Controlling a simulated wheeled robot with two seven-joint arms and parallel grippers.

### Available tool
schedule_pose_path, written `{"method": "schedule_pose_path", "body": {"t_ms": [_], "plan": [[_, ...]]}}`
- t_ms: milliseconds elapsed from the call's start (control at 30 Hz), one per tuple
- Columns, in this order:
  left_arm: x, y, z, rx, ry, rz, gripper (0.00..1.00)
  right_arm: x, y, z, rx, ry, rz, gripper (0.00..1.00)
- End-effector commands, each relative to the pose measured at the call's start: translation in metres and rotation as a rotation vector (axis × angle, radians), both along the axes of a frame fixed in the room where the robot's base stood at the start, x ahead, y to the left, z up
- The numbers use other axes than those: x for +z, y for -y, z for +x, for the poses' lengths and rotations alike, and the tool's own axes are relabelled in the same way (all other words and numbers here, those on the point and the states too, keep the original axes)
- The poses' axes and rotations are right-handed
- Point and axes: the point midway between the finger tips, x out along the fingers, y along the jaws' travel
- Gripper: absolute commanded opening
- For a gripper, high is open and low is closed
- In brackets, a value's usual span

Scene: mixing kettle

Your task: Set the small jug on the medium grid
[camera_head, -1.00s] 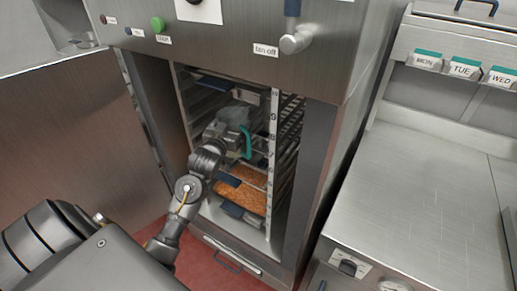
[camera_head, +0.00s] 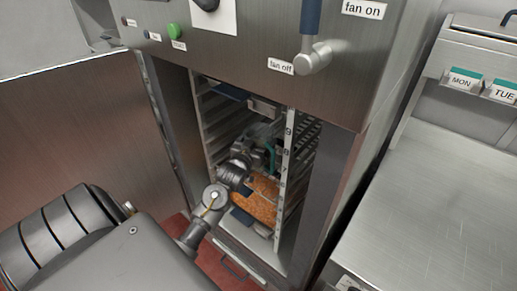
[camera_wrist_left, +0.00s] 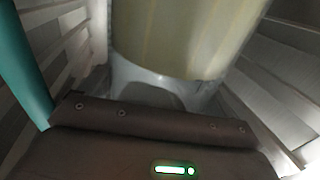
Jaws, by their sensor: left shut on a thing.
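The small jug (camera_head: 262,132) is a translucent vessel with a teal handle (camera_head: 271,158). It is inside the open cabinet, in shadow, partly hidden by my left gripper (camera_head: 256,152). My left gripper is shut on the jug. In the left wrist view the pale, yellowish jug body (camera_wrist_left: 185,35) fills the top middle, and the teal handle (camera_wrist_left: 22,70) runs down the left edge. I cannot clearly make out the medium grid, nor whether the jug touches a shelf. My right gripper is not in view.
A tray of orange food (camera_head: 252,203) sits below the jug. Slotted side rails and a numbered strip (camera_head: 287,150) flank the narrow space. The cabinet door (camera_head: 85,140) stands open at left. A bare steel counter (camera_head: 440,200) is at right.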

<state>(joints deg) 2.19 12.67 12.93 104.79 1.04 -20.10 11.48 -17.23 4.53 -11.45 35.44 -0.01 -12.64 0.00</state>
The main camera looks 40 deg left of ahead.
Motion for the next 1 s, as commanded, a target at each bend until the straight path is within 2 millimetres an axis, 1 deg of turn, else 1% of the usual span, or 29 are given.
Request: {"method": "schedule_pose_path", "body": {"t_ms": [33, 100, 300, 400, 767, 800, 867, 900, 1000], "plan": [[0.002, -0.001, 0.000, 0.001, 0.005, 0.001, 0.45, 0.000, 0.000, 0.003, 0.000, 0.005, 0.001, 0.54], [-0.001, -0.001, -0.001, 0.002, 0.004, 0.001, 0.45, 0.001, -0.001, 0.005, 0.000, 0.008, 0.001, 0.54], [-0.027, -0.001, -0.001, 0.002, 0.002, 0.001, 0.45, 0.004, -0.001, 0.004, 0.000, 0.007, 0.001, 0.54], [-0.034, -0.001, -0.001, 0.002, 0.004, 0.002, 0.45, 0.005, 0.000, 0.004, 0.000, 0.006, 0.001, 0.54], [-0.038, 0.000, -0.001, 0.001, 0.005, 0.001, 0.45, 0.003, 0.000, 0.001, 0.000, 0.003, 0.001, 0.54], [-0.040, 0.000, -0.001, 0.001, 0.000, 0.001, 0.91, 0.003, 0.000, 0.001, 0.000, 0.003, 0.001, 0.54], [-0.040, 0.000, -0.001, 0.001, 0.001, 0.001, 0.99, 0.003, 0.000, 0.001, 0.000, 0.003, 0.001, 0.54], [-0.040, 0.000, -0.001, 0.001, 0.000, 0.001, 1.00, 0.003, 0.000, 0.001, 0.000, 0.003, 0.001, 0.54], [-0.040, 0.000, -0.001, 0.001, 0.000, 0.001, 1.00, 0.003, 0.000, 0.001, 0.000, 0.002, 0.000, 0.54]]}}
